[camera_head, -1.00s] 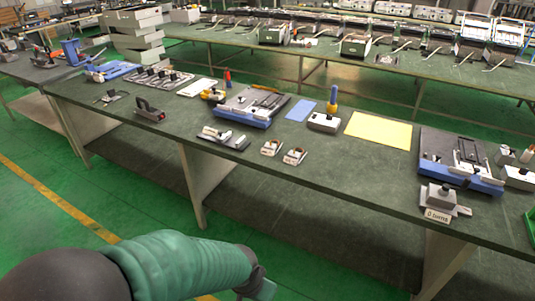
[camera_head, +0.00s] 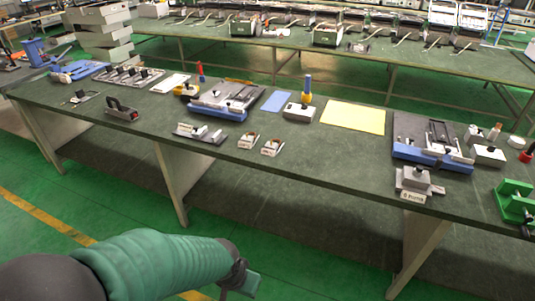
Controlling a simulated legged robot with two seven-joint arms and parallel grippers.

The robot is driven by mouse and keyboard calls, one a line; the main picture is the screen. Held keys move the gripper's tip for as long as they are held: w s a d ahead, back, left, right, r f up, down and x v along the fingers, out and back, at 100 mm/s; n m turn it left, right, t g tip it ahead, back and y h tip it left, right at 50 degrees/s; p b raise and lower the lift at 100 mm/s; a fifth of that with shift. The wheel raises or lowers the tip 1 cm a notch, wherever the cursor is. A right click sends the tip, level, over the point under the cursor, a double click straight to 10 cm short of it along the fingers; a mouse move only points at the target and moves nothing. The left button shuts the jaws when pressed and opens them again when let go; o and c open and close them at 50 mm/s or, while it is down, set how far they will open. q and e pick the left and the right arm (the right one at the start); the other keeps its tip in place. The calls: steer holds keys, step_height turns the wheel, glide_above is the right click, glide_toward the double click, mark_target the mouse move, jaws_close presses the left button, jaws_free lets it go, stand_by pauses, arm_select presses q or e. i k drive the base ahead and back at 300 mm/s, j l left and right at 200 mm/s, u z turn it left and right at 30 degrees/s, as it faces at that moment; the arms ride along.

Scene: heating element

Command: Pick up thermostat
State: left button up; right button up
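Several small parts lie on the green-topped workbench (camera_head: 330,165), and I cannot tell for sure which is the thermostat. Two small white-and-brown parts, one on the left (camera_head: 248,141) and one on the right (camera_head: 272,147), sit near the front edge. A grey block part (camera_head: 413,180) with a label plate stands at the front right. My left gripper (camera_head: 241,281) is low in front of the bench, apart from all parts; its fingers are too small and dark to read. My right gripper is out of view.
Blue-and-grey fixtures stand at the middle (camera_head: 222,104) and right (camera_head: 432,143) of the bench. A yellow sheet (camera_head: 352,117) lies flat between them. A green device (camera_head: 514,200) is at the right edge. The bench front between the small parts and the grey block is clear.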

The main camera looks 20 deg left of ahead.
mark_target(270, 149)
steer(key=i+j+u, duration=0.1)
steer(key=i+j, duration=0.25)
steer(key=i+j+u, duration=0.1)
steer(key=i+j, duration=0.2)
steer(key=i, duration=0.25)
steer(key=i+j+u, duration=0.1)
steer(key=i+j, duration=0.15)
steer(key=i, duration=0.2)
steer(key=i+j+u, duration=0.15)
steer(key=i, duration=0.3)
steer(key=i+j+u, duration=0.1)
steer(key=i+j, duration=0.15)
steer(key=i, duration=0.2)
